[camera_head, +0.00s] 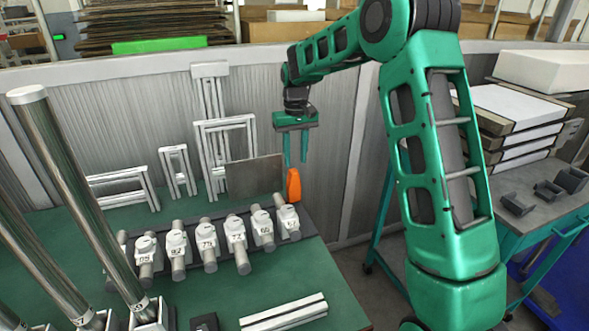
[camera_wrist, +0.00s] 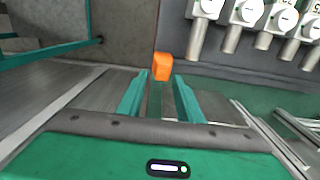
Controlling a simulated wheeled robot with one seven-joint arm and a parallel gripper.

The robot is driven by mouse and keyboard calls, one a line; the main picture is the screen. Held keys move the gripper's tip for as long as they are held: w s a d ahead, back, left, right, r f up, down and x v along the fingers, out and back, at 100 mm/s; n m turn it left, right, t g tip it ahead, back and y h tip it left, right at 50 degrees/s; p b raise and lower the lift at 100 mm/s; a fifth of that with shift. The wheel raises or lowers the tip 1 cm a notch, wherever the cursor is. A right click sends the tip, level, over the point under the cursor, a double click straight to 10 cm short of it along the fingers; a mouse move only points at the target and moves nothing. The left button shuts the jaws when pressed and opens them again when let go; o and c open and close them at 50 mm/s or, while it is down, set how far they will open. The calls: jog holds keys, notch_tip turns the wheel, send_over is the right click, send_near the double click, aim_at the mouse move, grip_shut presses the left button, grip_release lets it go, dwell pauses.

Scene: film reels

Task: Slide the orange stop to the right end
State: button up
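The orange stop (camera_head: 293,187) is a small upright block at the back right of the green bench, just behind the right end of a row of numbered white fittings. My gripper (camera_head: 296,163) points down above it, with its two green fingers apart. In the wrist view the orange stop (camera_wrist: 163,66) shows beyond the fingertips, roughly in line with the gap between them. Gaps show on both sides of it, and I see no clear contact. Any rail or slot under the stop cannot be made out.
The row of numbered fittings (camera_head: 208,238) stands in front and to the left of the stop. A grey plate (camera_head: 254,178) stands beside it on the left. White frames (camera_head: 221,150) lean at the back wall. Tall metal tubes (camera_head: 80,190) rise at the left. A white bar (camera_head: 284,313) lies in front.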

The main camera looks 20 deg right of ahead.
jog(key=shift+r, duration=2.2)
jog(key=s+d+r+m, duration=0.2)
jog(key=s+d, duration=0.4)
jog(key=s, duration=0.6)
jog(key=s+d+r+m, duration=0.25)
jog(key=s+d, duration=0.35)
jog(key=s, duration=0.6)
jog(key=s+f+m, duration=0.1)
jog(key=s+f, duration=0.1)
jog(key=s, duration=0.9)
jog(key=s+f+m, duration=0.1)
jog(key=s+f, duration=0.2)
jog(key=s, duration=0.8)
jog(key=shift+s+f, duration=0.2)
jog(key=shift+f, duration=0.05)
